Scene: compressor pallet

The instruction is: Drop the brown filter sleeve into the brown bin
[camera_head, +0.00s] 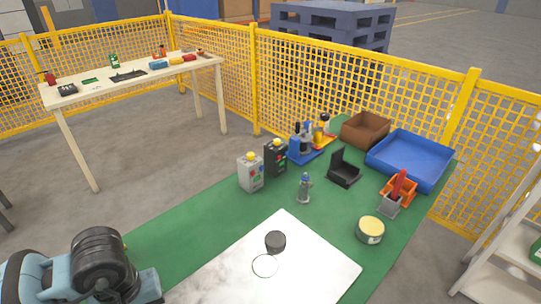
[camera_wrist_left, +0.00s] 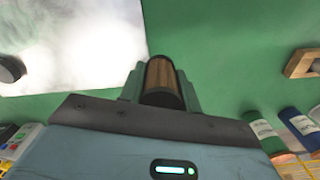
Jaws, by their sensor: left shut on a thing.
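The brown filter sleeve (camera_wrist_left: 162,76) is a short brown cylinder with a dark end, seen in the left wrist view. My left gripper (camera_wrist_left: 160,84) is shut on it, one finger on each side, with the green mat and the white sheet beyond. In the head view my left arm is at the bottom left corner; its fingers and the sleeve are not visible there. The brown bin (camera_head: 365,130) is an open box at the far edge of the green table, far to the right of my left arm. My right gripper is not in view.
A blue tray (camera_head: 411,160) stands right of the bin. Two canisters (camera_head: 250,172), a blue tool holder (camera_head: 305,150), a black holder (camera_head: 344,170), a metal fitting (camera_head: 304,189) and a yellow-topped tin (camera_head: 370,230) stand on the table. A white sheet (camera_head: 310,265) lies in front.

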